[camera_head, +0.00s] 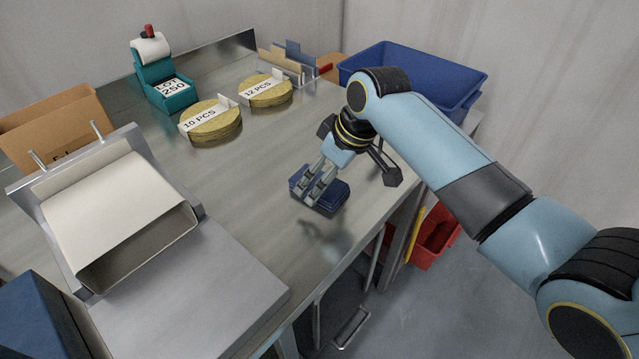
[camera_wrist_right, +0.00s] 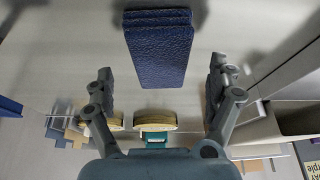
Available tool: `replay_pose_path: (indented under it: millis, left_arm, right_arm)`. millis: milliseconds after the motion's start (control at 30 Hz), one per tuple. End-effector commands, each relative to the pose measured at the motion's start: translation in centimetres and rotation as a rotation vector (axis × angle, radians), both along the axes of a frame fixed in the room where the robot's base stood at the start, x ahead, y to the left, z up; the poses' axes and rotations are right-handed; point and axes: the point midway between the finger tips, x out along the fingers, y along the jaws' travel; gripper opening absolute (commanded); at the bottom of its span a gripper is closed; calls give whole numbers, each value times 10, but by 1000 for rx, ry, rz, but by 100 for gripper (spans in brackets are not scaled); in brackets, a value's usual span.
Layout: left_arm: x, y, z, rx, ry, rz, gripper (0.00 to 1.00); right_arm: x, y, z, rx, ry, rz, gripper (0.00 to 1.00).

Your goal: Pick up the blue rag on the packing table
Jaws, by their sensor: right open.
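The blue rag (camera_head: 329,196) lies folded in layers on the metal packing table (camera_head: 262,172), near its right edge. It also shows in the right wrist view (camera_wrist_right: 160,50), at the top middle. My right gripper (camera_head: 312,196) comes down over the rag in the head view and hides part of it. In the wrist view its two fingers (camera_wrist_right: 162,88) stand wide apart with nothing between the pads, and the rag shows in line with the gap. Whether the fingertips touch the rag I cannot tell. My left gripper is not in view.
A teal label dispenser (camera_head: 170,88) and two round stacks (camera_head: 210,124) marked "10 PCS" and "12 PCS" stand at the back. A blue bin (camera_head: 420,72) is behind my right arm. A grey machine with a cream sleeve (camera_head: 120,210) fills the left. A red bin (camera_head: 436,236) is below the edge.

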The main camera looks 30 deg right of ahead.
Motion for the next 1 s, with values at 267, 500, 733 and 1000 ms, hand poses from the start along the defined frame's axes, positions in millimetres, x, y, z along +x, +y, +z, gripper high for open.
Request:
replay_pose_path:
  millis: [267, 500, 733, 1000]
  left_arm:
    - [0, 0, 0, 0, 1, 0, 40]
    - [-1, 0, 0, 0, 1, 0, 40]
    - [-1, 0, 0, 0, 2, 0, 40]
    - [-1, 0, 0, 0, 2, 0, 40]
  right_arm:
    - [8, 4, -21, -1, 0, 0, 89]
    - [8, 3, -21, -1, 0, 0, 76]
    - [8, 3, -21, -1, 0, 0, 46]
    - [8, 3, -21, -1, -2, -1, 31]
